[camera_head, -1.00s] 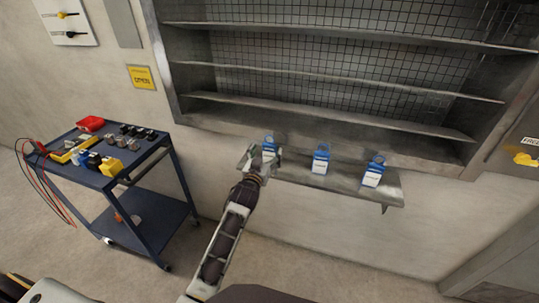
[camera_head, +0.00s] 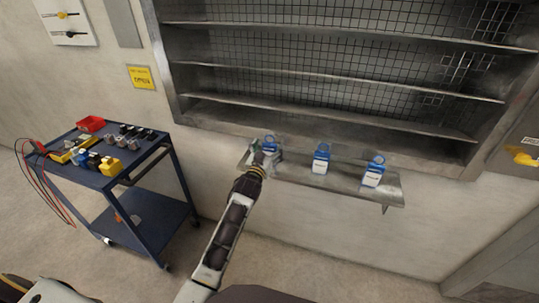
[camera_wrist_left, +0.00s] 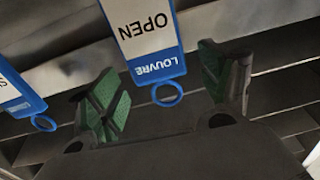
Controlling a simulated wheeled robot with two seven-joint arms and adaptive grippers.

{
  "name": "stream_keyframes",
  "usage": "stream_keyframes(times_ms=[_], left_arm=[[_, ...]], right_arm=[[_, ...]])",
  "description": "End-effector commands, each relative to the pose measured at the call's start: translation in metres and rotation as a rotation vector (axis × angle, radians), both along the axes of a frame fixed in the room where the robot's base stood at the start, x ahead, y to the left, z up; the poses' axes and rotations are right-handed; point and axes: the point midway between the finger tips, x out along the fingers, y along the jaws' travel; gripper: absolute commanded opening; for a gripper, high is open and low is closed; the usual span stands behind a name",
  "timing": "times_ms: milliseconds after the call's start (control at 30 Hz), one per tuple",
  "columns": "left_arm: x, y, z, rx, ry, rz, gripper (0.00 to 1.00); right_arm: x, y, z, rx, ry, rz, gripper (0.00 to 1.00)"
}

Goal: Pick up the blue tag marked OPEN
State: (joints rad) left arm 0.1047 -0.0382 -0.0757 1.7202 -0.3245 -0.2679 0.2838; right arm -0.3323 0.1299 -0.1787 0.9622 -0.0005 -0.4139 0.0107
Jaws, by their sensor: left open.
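The blue tag marked OPEN (camera_wrist_left: 148,30) shows upside down in the left wrist view, with a white label, the word LOUVRE on its blue band and a blue ring at its end. In the head view the leftmost blue tag (camera_head: 270,142) is at the left end of a small ledge, partly hidden by my gripper. My left gripper (camera_head: 261,157) is at this tag; in the wrist view its green-padded fingers (camera_wrist_left: 166,92) are open, one on either side of the tag's ring end, with gaps between. My right gripper is not in view.
Two more blue tags, a middle one (camera_head: 321,158) and a right one (camera_head: 374,171), stand along the metal ledge (camera_head: 345,185). Part of a neighbouring tag (camera_wrist_left: 20,98) shows in the wrist view. Empty shelves (camera_head: 330,105) are above. A blue cart (camera_head: 150,160) stands left.

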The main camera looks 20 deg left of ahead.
Motion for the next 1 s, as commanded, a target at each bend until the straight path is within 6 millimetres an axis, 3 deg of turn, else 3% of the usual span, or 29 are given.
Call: stream_keyframes(times_ms=[300,833,1000], left_arm=[[0.02,0.0,0.0,0.0,-0.001,0.0,0.79],[0.022,0.0,0.0,0.0,0.0,0.0,0.79],[0.022,0.0,0.0,0.0,0.0,0.0,0.58]], right_arm=[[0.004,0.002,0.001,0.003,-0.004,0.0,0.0],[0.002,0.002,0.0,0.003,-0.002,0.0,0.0],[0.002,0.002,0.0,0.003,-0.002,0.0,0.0]])
